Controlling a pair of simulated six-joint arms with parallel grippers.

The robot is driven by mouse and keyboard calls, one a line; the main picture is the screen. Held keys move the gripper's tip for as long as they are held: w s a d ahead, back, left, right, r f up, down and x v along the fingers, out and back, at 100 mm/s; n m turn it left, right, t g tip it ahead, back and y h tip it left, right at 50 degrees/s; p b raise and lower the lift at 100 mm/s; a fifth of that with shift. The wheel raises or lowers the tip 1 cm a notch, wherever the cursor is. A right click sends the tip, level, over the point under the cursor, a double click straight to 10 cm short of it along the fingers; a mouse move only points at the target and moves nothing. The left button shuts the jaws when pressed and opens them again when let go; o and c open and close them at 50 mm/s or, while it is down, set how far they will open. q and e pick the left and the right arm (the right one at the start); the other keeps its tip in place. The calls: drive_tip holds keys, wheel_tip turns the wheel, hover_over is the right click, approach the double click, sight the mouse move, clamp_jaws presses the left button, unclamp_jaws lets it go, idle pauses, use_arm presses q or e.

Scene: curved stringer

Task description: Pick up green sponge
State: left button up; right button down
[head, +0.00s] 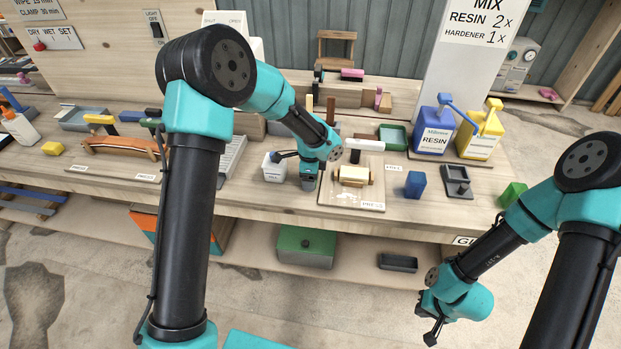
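A green block (512,194), which looks like the green sponge, sits at the right end of the workbench in the head view. My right gripper (427,324) hangs low in front of the bench, left of and below the green block and apart from it. Its dark fingers look spread, with nothing visible between them. My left gripper (309,180) is over the middle of the bench, beside a white cup and a clamped roller piece, far from the green block. Its fingers are too small and covered to read.
A blue block (414,184) and a dark grey tray (457,181) stand left of the green block. Blue resin (433,136) and yellow hardener (481,132) containers stand behind. A lower shelf holds a green box (305,247) and a dark bin (397,263).

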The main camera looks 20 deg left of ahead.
use_arm(q)
drive_tip(key=shift+c, duration=0.4)
drive_tip(key=shift+r, duration=1.95)
drive_tip(key=s+d+r, duration=0.1)
drive_tip(key=s+d, duration=0.3)
drive_tip(key=s, duration=1.1)
drive_tip(key=shift+s+d, duration=0.2)
drive_tip(key=o, duration=0.3)
drive_tip(key=shift+c, duration=1.1)
drive_tip(key=w+a+n, duration=0.1)
drive_tip(key=w+n, duration=0.1)
drive_tip(key=w+a+r+n, duration=0.1)
drive_tip(key=w+n, duration=0.1)
drive_tip(key=w+a+n, duration=0.1)
drive_tip(key=w+n, duration=0.1)
drive_tip(key=w, duration=0.1)
drive_tip(key=shift+r, duration=0.35)
drive_tip(key=w+a+r+n, duration=0.2)
drive_tip(key=w+a+n, duration=0.2)
drive_tip(key=w+n, duration=0.2)
drive_tip(key=shift+w+a+r+n, duration=0.2)
drive_tip(key=shift+w+a+n, duration=0.15)
drive_tip(key=shift+n, duration=0.35)
